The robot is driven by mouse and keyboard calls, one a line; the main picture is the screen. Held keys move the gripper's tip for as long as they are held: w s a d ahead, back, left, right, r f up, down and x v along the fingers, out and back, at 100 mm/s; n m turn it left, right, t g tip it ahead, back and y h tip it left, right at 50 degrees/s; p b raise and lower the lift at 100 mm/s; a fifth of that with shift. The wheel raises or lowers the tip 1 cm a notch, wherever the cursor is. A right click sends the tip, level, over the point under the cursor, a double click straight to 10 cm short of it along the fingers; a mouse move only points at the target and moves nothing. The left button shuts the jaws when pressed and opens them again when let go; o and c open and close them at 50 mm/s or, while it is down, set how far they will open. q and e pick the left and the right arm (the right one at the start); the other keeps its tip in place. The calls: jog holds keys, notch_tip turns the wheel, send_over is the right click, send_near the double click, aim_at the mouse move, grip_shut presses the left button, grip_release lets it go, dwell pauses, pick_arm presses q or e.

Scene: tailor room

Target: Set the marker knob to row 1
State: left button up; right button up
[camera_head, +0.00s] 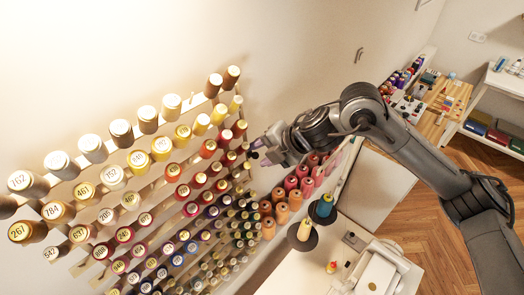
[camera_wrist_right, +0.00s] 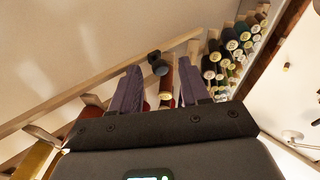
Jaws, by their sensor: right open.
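My right gripper (camera_head: 268,151) reaches in from the right to the right edge of the thread rack. In the right wrist view its two purple-grey fingers (camera_wrist_right: 161,82) are apart. A small dark round knob (camera_wrist_right: 160,67), which looks like the marker knob, shows between the fingertips. I cannot tell whether the fingers touch it. A reddish-brown spool or peg shows just below it between the fingers. In the head view the knob is too small and too close to the fingers to make out surely. My left gripper is not in view.
The wall rack holds many numbered thread spools (camera_head: 161,149) in slanting rows, close to my right gripper. Pink and orange cones (camera_head: 282,213) stand below it. A sewing machine (camera_head: 376,272) is at the lower right. A shelf with supplies (camera_head: 440,95) stands at the back right.

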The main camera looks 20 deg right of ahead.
grip_shut()
dwell(0.3)
